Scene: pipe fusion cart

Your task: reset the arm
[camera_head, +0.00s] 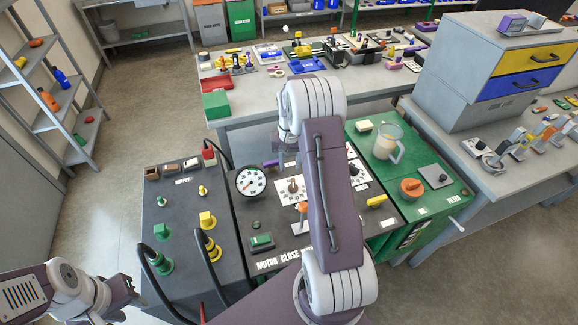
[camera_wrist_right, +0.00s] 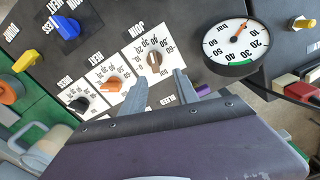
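My right arm reaches forward over the dark control panel (camera_head: 262,215) in the head view and hides part of it; its gripper is mostly hidden there. In the right wrist view my right gripper (camera_wrist_right: 161,80) has its two fingers apart with nothing between them. The fingers point toward a white dial plate with a tan knob (camera_wrist_right: 154,62); I cannot tell whether they touch the panel. My left gripper (camera_head: 133,291) is at the lower left of the head view, beside the left part of the cart. Its fingers are too small and dark to tell open from shut.
A round gauge (camera_head: 251,182) stands left of my right arm. Black hoses (camera_head: 214,265) arch over the panel's left part. A clear jug (camera_head: 387,142) and an orange knob (camera_head: 411,188) sit on the green section. A workbench (camera_head: 262,113) stands behind; floor at left is free.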

